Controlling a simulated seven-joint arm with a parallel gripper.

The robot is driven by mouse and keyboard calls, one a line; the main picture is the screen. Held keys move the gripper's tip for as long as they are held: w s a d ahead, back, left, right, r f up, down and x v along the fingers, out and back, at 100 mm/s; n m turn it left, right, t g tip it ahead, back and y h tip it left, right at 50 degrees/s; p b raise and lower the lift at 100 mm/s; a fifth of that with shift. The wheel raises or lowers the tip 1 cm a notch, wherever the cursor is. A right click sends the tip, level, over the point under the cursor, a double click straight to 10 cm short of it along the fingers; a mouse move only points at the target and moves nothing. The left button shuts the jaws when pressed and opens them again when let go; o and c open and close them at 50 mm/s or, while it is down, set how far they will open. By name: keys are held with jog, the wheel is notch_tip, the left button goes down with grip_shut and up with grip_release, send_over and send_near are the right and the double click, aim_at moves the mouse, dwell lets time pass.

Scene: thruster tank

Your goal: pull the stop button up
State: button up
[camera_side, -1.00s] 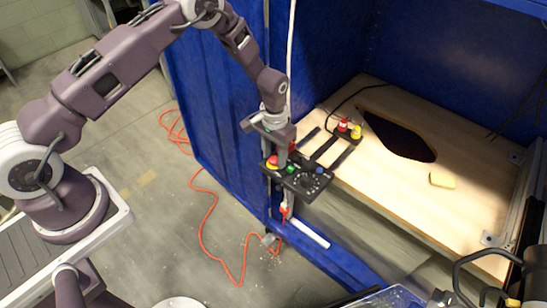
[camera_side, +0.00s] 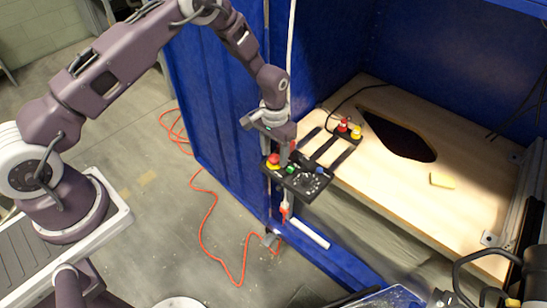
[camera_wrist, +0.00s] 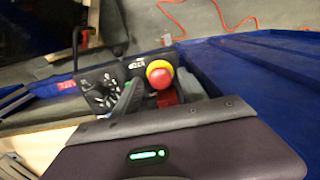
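The stop button (camera_side: 273,160) is a red mushroom cap on a yellow ring at the left end of a black control panel (camera_side: 308,190). In the wrist view the stop button (camera_wrist: 159,73) shows clearly, with the panel (camera_wrist: 97,78) to its left. My gripper (camera_side: 284,162) points down over the panel, just right of the stop button. In the wrist view a dark finger of my gripper (camera_wrist: 127,100) is left of and below the button, apart from the cap in the picture. The other finger is not clear, so the opening cannot be judged.
A green button (camera_side: 291,168) and a dial are beside my gripper on the panel. A small box with red and yellow knobs (camera_side: 350,129) sits on the wooden board (camera_side: 400,180), which has a dark opening. Blue tank walls (camera_side: 220,120) stand close behind the arm.

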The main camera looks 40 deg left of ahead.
aim_at(274, 157)
jog(key=shift+r, duration=3.5)
jog(key=s+r+t, duration=0.1)
jog(key=s+r, duration=0.3)
jog(key=r, duration=0.4)
jog(key=s+a+r+t, duration=0.1)
jog(key=s+r, duration=0.3)
jog(key=r, duration=0.5)
jog(key=s+r+t, duration=0.1)
jog(key=s+r, duration=0.3)
jog(key=r, duration=0.4)
jog(key=s+r+t, duration=0.1)
jog(key=s+r, duration=0.1)
jog(key=s, duration=0.7)
jog(key=s+r+t, duration=0.1)
jog(key=s, duration=0.8)
jog(key=shift+s+a+r+t, duration=0.3)
jog(key=shift+s+r, duration=0.1)
jog(key=shift+o, duration=0.3)
